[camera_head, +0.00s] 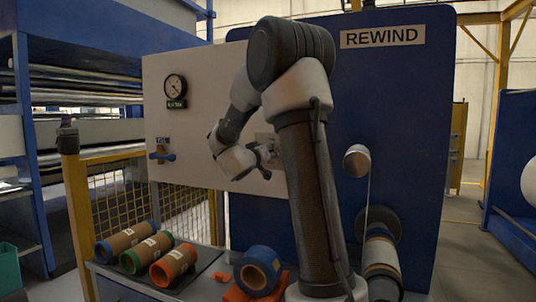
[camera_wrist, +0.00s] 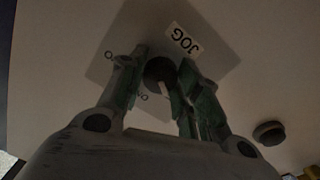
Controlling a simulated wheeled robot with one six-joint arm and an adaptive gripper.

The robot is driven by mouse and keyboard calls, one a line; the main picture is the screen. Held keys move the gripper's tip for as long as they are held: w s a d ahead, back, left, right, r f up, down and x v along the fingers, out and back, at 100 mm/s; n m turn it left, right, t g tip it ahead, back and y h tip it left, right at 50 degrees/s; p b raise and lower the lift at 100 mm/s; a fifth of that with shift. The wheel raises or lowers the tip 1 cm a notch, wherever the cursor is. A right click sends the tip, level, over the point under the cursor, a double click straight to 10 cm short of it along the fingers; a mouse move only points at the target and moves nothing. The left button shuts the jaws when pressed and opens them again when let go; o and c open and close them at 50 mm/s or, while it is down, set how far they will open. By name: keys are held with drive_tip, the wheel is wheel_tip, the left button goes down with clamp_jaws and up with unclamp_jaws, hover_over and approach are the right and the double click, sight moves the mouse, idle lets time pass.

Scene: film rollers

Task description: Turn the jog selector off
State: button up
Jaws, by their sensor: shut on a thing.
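The jog selector (camera_wrist: 159,70) is a dark round knob with a pale pointer mark, set on a light square plate (camera_wrist: 215,52) labelled JOG, which appears upside down in the wrist view. Small lettering sits beside the knob, too dim to read fully. My gripper (camera_wrist: 162,64) has its two greenish fingers on either side of the knob and is shut on it. In the head view my gripper (camera_head: 268,156) is at the pale panel, and the knob is hidden behind it.
The pale panel (camera_head: 205,110) also carries a gauge (camera_head: 175,87) and a blue valve handle (camera_head: 162,155). Right of my arm are the blue REWIND panel (camera_head: 415,110) and a roller (camera_head: 357,160). Cardboard cores (camera_head: 125,241) lie on a low table. A dark button (camera_wrist: 269,132) sticks out near the gripper.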

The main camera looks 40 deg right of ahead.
drive_tip(key=o, duration=1)
drive_tip(key=v, duration=1.2)
